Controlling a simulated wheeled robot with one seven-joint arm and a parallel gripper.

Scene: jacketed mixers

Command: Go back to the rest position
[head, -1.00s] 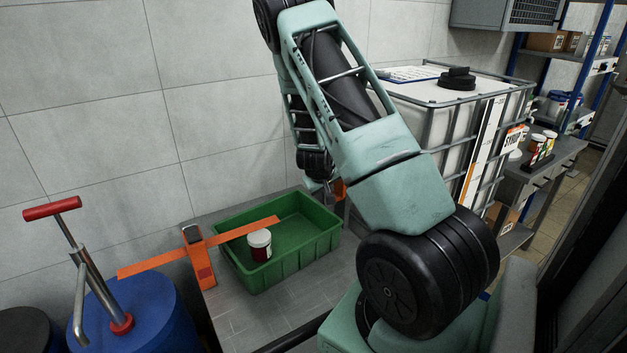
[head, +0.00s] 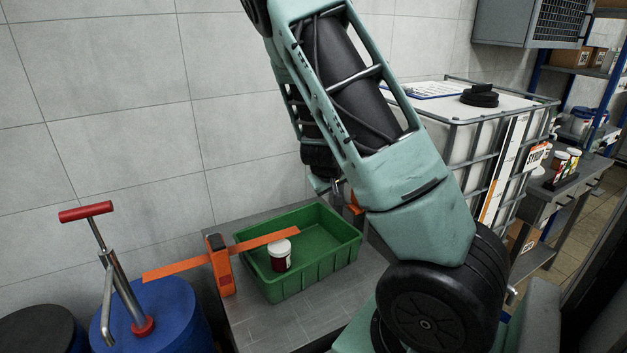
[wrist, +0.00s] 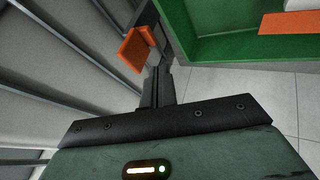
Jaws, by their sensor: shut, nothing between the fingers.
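My gripper (wrist: 157,88) is shut and empty in the wrist view. Its fingers point past the edge of the grey table, close to a small orange part (wrist: 138,50). The green bin (wrist: 220,50) lies to the right of the fingers, apart from them. In the head view my gripper is mostly hidden behind my arm, just right of the green bin (head: 335,262).
Blue drum with pump (head: 165,310) stands left. A caged white tank (head: 480,130) stands right, close behind my arm.

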